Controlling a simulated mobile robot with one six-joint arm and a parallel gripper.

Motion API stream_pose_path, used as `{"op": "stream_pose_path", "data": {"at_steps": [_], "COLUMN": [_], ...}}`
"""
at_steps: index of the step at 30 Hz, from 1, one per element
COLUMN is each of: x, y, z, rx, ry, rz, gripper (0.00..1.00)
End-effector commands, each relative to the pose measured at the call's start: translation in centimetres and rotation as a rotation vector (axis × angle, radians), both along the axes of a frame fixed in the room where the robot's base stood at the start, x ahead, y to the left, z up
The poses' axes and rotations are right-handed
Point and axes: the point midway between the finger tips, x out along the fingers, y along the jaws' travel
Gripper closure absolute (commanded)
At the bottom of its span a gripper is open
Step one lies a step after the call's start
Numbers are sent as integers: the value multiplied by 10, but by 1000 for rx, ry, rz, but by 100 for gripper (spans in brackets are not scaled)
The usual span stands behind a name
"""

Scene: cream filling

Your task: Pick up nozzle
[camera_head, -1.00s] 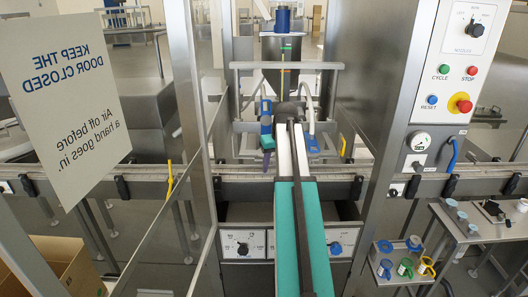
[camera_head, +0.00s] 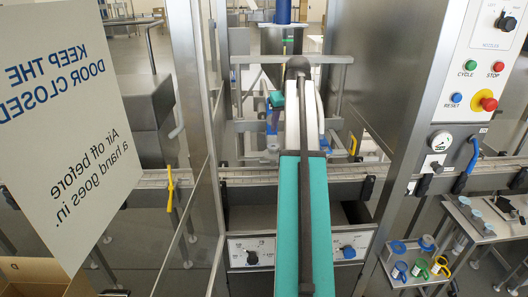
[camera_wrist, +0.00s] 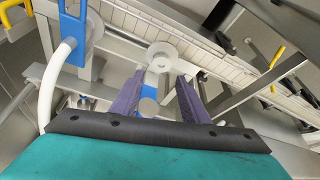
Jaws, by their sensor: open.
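My gripper (camera_wrist: 160,78) shows two purple fingers standing apart in the wrist view, with nothing clearly held. A blue and white part (camera_wrist: 154,82) with a pale round disc above it shows between and beyond the fingers; it may be the nozzle, but I cannot tell for sure or judge the gap in depth. In the head view my gripper (camera_head: 271,127) is small, at the filling machine just left of my white and teal arm, and a small blue part (camera_head: 272,143) shows beside it. The arm hides some of the machine there.
A conveyor rail (camera_head: 245,174) crosses the machine front. An open door panel with a sign (camera_head: 65,110) stands at left. The control panel (camera_head: 483,65) stands at right. A side shelf (camera_head: 408,275) holds blue, green and yellow ringed parts. A white hose (camera_wrist: 58,80) curves left of the fingers.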

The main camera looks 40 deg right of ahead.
Motion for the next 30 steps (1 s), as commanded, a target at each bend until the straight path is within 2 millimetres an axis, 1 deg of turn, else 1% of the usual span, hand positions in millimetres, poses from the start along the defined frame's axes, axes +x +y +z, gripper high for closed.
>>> {"op": "stream_pose_path", "data": {"at_steps": [11,16,30], "x": [6,10,28], "y": [7,7,3], "z": [0,-5,-49], "rx": [0,-1,1], "ry": [0,-1,2], "rz": [12,14,17], "gripper": [59,59,59]}}
